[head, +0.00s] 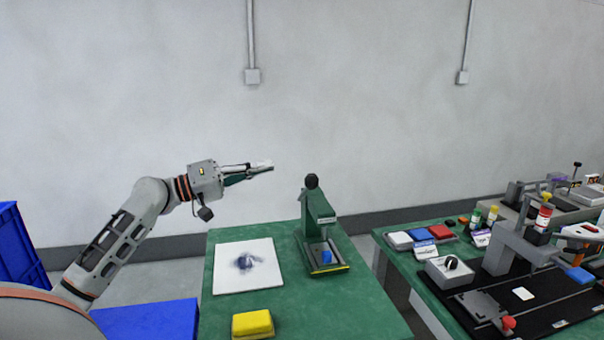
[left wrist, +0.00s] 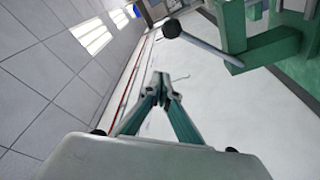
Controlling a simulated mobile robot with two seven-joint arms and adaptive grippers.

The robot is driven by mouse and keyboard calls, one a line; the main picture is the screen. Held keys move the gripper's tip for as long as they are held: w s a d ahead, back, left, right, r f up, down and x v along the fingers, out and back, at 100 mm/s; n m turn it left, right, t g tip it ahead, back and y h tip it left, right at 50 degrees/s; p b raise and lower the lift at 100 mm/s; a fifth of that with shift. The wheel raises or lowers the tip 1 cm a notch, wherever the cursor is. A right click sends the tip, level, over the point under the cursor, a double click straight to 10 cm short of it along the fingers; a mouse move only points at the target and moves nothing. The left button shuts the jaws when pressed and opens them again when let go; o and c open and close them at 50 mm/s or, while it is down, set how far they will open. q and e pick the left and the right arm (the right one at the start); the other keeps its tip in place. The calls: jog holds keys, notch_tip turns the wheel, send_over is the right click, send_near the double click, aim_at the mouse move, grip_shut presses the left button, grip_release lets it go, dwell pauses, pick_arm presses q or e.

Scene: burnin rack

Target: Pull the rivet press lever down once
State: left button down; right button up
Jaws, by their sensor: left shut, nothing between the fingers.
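The green rivet press (head: 320,215) stands on the green table, with a blue piece (head: 326,256) at its base. Its lever ends in a black ball knob (head: 312,181) at the top of the press. In the left wrist view the knob (left wrist: 172,28) sits on a grey rod (left wrist: 210,49) leading to the green press body (left wrist: 268,48). My left gripper (head: 270,165) is shut and empty, to the left of the knob and slightly higher in the picture. Its closed fingertips (left wrist: 160,80) point below the knob in the left wrist view, apart from it. My right gripper is not in view.
A white sheet with a dark smudge (head: 221,280) and a yellow block (head: 253,323) lie on the table (head: 350,312). Blue bins (head: 18,250) stand at the left. A second table at the right holds a fixture (head: 520,245), bottles and coloured blocks.

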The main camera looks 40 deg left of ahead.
pick_arm(q)
jog(key=p, duration=0.2)
send_over(305, 191)
jog(key=s, duration=0.2)
jog(key=shift+s+d+f, duration=0.55)
jog(key=shift+s+f, duration=0.1)
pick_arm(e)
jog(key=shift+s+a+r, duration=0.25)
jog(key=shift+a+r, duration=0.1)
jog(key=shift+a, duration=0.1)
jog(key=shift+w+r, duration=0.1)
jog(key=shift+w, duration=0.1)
